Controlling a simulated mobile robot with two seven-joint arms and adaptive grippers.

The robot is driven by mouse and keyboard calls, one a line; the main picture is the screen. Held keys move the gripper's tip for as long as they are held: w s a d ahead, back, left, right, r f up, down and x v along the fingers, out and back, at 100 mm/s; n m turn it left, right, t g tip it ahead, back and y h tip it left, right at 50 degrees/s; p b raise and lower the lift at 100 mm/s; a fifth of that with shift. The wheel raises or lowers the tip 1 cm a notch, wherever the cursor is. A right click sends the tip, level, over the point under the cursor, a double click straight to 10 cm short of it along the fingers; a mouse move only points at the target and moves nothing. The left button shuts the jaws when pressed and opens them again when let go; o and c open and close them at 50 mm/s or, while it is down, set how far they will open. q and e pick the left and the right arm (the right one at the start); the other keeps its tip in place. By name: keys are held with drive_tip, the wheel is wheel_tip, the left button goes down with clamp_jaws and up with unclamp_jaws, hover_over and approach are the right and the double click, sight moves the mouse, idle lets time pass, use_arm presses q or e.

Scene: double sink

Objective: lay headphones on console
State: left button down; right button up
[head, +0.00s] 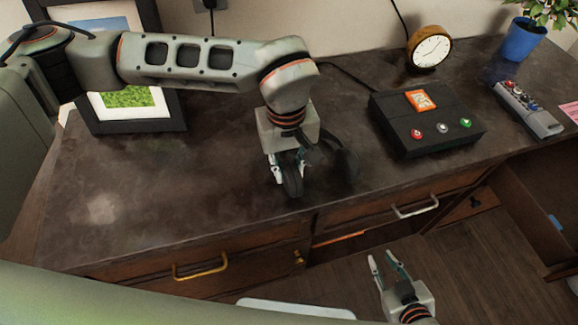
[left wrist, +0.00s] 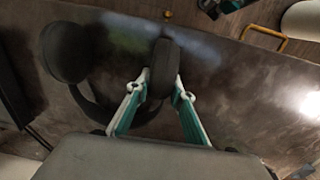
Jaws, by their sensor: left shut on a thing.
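The black headphones (head: 345,163) are by the front middle of the dark countertop, left of the console. In the left wrist view one round ear cup (left wrist: 67,52) hangs free at the left, and the band curves below it. My left gripper (head: 287,181) points down, its fingers shut on the other ear cup (left wrist: 165,62). I cannot tell whether the headphones touch the countertop. The console (head: 388,128) is a black box with an orange screen and red, white and green buttons. My right gripper (head: 383,261) is open and empty, low in front of the drawers.
The dark countertop (head: 150,190) is clear at the left and front. A picture frame (head: 160,112) stands behind my left arm. A clock (head: 430,50), a plant in a blue pot (head: 522,40) and a grey device with knobs (head: 530,112) stand right. A drawer (head: 400,208) is below.

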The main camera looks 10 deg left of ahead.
use_arm(q)
drive_tip(key=c, duration=1.8)
unclamp_jaws()
drive_tip(key=shift+o, duration=0.2)
wheel_tip(320, 180, up, 12)
drive_tip(key=shift+a+f+p, duration=0.1)
drive_tip(key=shift+p, duration=0.5)
drive_tip(key=shift+r, duration=0.2)
drive_tip(key=shift+s, duration=0.15)
